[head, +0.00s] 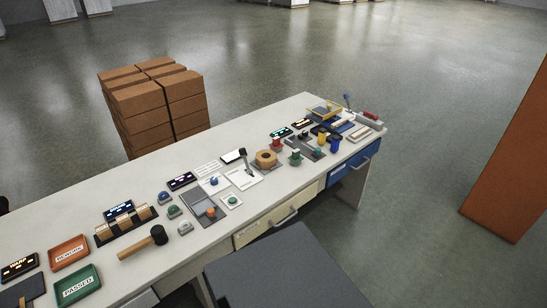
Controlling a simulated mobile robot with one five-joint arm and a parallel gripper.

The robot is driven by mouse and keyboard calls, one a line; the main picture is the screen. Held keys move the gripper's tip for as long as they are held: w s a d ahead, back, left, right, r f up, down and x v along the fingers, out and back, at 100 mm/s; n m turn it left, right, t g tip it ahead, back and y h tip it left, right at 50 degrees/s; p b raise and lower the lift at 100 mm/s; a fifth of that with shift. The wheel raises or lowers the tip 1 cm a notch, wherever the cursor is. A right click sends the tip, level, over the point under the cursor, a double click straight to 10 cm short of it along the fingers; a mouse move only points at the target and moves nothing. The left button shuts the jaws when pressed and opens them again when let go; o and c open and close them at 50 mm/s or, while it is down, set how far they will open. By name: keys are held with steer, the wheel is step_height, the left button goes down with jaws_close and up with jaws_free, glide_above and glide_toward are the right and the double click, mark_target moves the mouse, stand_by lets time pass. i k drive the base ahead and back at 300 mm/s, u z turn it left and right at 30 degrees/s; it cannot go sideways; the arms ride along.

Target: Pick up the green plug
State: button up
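Several small green pieces lie on the long white bench (130,190), and I cannot tell for sure which one is the green plug. One green piece (295,155) stands near a dark grey plate, right of a tan roll. A round green piece (232,201) sits on a small white square plate near the front edge. My gripper is not in view.
A tan roll (266,158), an orange piece (211,212), a black-headed mallet (144,242), an orange tray (69,252) and a green tray (77,286) share the bench. Stacked brown boxes (152,100) stand behind it. An orange pillar (515,165) is at right. The floor beyond is open.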

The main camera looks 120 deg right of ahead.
mark_target(295, 159)
steer(key=k, duration=2.95)
steer(key=z, duration=1)
steer(key=i, duration=1)
steer(key=u, duration=0.05)
